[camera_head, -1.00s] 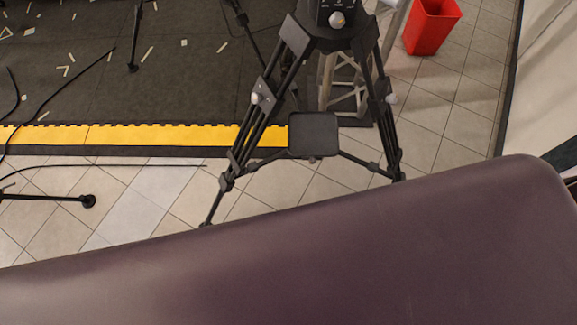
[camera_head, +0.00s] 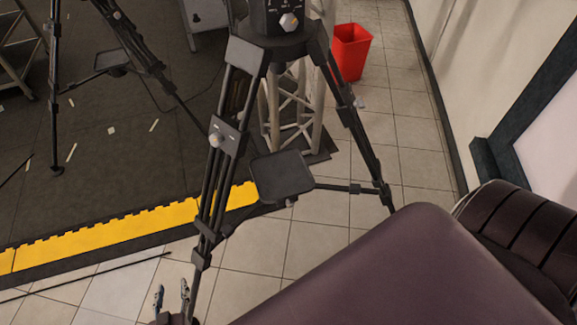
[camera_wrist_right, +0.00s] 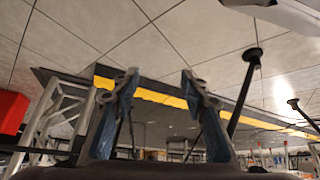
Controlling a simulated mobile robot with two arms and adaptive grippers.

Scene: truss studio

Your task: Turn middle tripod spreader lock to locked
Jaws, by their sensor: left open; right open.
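A black tripod (camera_head: 262,45) stands in the middle of the head view. Its flat spreader plate (camera_head: 282,177) sits between the legs. A pale knob (camera_head: 216,138) is on a marked plate on its left leg. Another pale knob (camera_head: 289,21) is on the tripod's top, and a small one (camera_head: 360,102) is on the right leg. I cannot tell which is the spreader lock or its setting. My right gripper (camera_wrist_right: 158,80) is open and empty in the right wrist view.
A second tripod (camera_head: 110,58) stands at the back left. A pale metal truss (camera_head: 300,105) stands behind the near tripod, with a red bin (camera_head: 350,52) to its right. A yellow floor edging (camera_head: 130,226) borders the dark mat. A pale wall (camera_head: 480,60) is at right.

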